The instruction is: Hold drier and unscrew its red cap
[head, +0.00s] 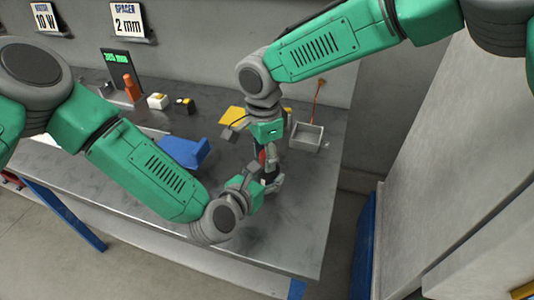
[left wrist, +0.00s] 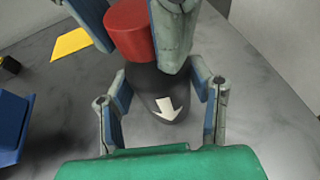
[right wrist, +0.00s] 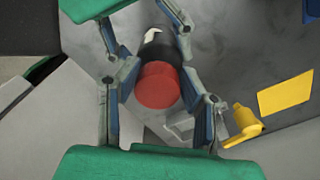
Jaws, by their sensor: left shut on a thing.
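The drier is a black cylinder with a white arrow (left wrist: 160,100) and a red cap (right wrist: 158,85) on one end. The cap also shows in the left wrist view (left wrist: 130,28), and in the head view the drier is partly hidden by both grippers. My left gripper (head: 264,183) is shut on the drier's dark body, holding it over the bench. My right gripper (head: 267,140) is at the cap end. In the right wrist view its fingers stand open on either side of the cap, very close to it; contact cannot be told.
On the grey bench (head: 290,225) are a blue object (head: 183,152) to the left, a yellow sheet (head: 232,115) and a small grey tray (head: 306,136) behind. A yellow fitting (right wrist: 243,122) lies near the tray. Small items stand at the back left. The bench's front right is clear.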

